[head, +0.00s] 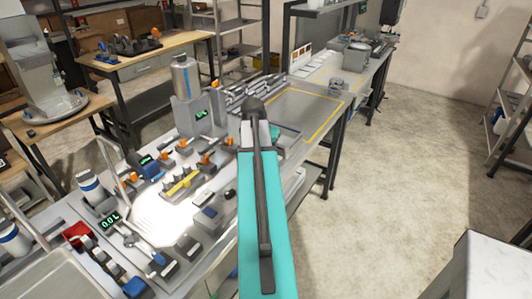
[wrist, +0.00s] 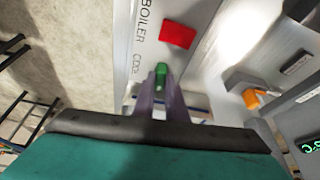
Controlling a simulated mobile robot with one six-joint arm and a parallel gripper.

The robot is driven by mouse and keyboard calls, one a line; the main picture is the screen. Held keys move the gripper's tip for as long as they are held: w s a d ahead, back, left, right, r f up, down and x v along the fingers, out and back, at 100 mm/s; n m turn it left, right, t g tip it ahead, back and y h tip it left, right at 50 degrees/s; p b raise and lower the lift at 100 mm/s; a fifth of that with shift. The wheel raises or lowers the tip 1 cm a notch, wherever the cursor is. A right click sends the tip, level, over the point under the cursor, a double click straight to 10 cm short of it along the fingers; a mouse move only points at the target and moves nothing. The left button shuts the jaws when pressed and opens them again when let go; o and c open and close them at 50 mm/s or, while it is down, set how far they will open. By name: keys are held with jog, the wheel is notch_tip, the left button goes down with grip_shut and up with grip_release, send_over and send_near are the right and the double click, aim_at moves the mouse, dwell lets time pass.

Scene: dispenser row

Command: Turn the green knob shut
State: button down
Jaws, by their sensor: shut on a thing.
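The green knob (wrist: 161,74) shows in the wrist view as a small green block between the tips of my gripper (wrist: 161,84). The two purple-grey fingers are shut on it from both sides. The knob's base and any position marks are hidden. In the head view my teal arm reaches over the bench, and I cannot make out the green knob or the fingertips there.
A red block (wrist: 178,36) lies just beyond the knob. An orange knob (wrist: 255,98) and a green display (wrist: 311,144) stand to the right. In the head view the bench left of my arm holds several dispensers, orange knobs and a steel bottle (head: 186,78). Open floor (head: 390,200) lies to the right.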

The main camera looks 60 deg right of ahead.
jog(key=shift+m+g, duration=0.3)
jog(key=shift+m, duration=0.4)
jog(key=c, duration=1.8)
grip_release()
jog(key=shift+r, duration=0.1)
jog(key=b+v, duration=0.3)
jog(key=v, duration=1)
jog(key=shift+r, duration=0.3)
jog(key=shift+w+a, duration=0.1)
